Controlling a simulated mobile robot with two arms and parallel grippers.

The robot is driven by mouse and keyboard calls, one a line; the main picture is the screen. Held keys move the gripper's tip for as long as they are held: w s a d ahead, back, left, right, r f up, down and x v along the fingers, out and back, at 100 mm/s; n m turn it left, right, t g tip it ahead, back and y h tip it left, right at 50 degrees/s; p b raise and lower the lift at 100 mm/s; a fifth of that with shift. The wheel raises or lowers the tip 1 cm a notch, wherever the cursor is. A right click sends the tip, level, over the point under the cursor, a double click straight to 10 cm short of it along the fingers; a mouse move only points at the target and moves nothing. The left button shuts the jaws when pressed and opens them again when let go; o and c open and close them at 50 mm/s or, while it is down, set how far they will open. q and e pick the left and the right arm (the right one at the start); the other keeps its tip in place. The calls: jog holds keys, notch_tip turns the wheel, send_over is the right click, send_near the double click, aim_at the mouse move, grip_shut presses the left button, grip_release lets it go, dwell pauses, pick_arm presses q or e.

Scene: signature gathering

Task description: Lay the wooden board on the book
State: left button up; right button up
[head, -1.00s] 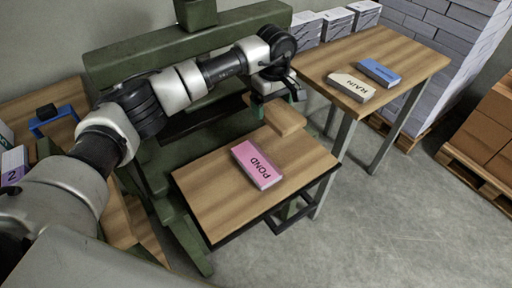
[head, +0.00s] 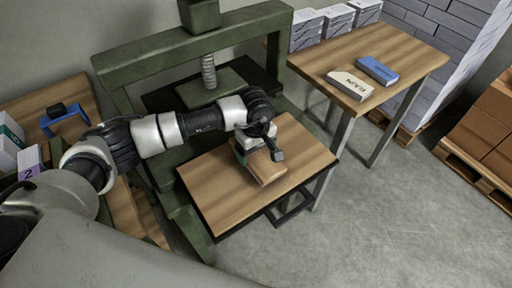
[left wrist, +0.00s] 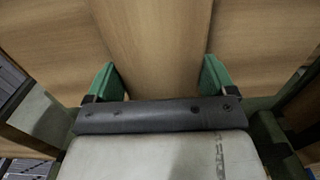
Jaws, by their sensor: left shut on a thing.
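My left gripper (head: 260,151) is over the small wooden-topped table (head: 218,193), shut on the wooden board (head: 267,170). In the left wrist view the board (left wrist: 153,40) runs forward between the green fingers of the gripper (left wrist: 159,80). The board is over the spot where the pink POND book lay. The book is hidden now under the board and gripper, so I cannot tell whether the board touches it. My right gripper is not in view.
A green press frame (head: 190,47) with a screw stands behind the small table. A taller table (head: 405,55) at right holds the RAIN book (head: 349,85) and a blue book (head: 377,69). The small table's front left part is bare.

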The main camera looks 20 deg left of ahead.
pick_arm(q)
jog(key=shift+f, duration=0.1)
jog(key=o, duration=0.8)
jog(key=shift+r, duration=0.55)
notch_tip(320, 180, up, 11)
jog(key=shift+r+b, duration=0.15)
jog(key=shift+b, duration=0.9)
